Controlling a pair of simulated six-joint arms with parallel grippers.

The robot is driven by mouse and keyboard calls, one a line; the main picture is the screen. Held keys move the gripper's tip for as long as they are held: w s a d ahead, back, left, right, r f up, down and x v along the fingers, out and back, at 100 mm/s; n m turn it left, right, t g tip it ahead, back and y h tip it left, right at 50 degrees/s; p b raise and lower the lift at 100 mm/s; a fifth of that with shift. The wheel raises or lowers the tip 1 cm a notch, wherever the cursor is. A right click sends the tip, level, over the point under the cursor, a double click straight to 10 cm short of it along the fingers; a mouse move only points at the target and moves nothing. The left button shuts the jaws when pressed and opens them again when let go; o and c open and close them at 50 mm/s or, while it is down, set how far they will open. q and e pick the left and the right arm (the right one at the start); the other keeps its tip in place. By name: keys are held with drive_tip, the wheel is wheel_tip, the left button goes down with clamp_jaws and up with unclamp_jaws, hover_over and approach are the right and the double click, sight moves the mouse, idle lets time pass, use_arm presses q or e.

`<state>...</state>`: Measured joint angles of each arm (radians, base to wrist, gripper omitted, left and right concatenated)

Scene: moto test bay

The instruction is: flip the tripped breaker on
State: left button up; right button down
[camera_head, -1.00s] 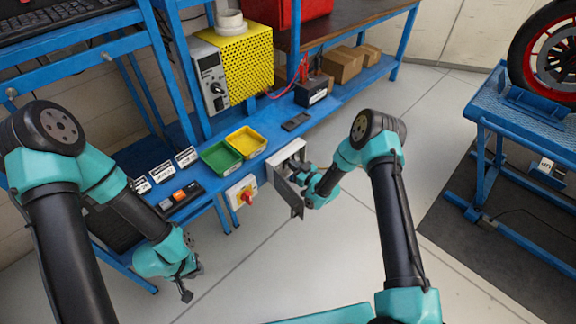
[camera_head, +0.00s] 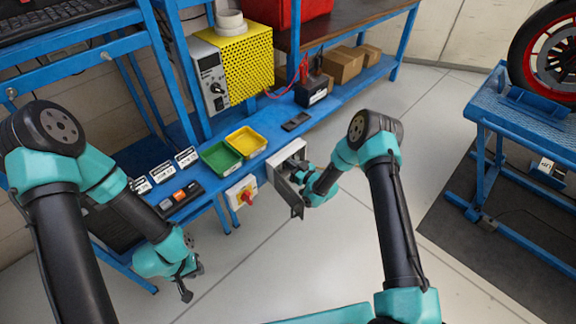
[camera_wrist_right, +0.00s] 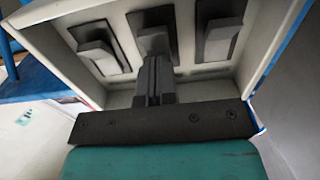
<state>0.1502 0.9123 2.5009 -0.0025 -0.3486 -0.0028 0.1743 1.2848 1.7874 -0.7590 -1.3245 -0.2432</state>
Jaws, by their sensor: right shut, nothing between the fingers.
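I cannot tell which is tripped. My right gripper (camera_wrist_right: 154,66) is shut and empty, its tips in front of the middle breaker and hiding its lower part; touching is unclear. My left gripper (camera_head: 193,282) hangs open and empty, away from the box.
Green (camera_head: 220,159) and yellow (camera_head: 247,142) trays stand on the bench (camera_head: 272,133) above. The floor in front is clear.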

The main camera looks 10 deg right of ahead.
idle(0.4)
drive_tip(key=v, duration=0.8)
drive_tip(key=shift+s+d, duration=0.2)
drive_tip(key=shift+s, duration=0.2)
idle(0.4)
idle(0.4)
drive_tip(key=s+m+g+h, duration=0.3)
drive_tip(key=s+g, duration=0.4)
drive_tip(key=s, duration=0.7)
drive_tip(key=s+d+m+g+h, duration=0.1)
drive_tip(key=s+m+g+h, duration=0.2)
drive_tip(key=s, duration=1.2)
drive_tip(key=m+g, duration=0.2)
drive_tip(key=g, duration=0.2)
drive_tip(key=shift+s+d+f+m, duration=0.3)
drive_tip(key=shift+s+f+m, duration=0.05)
drive_tip(key=shift+f+m, duration=0.05)
drive_tip(key=shift+w+h, duration=0.15)
drive_tip(key=shift+h, duration=0.15)
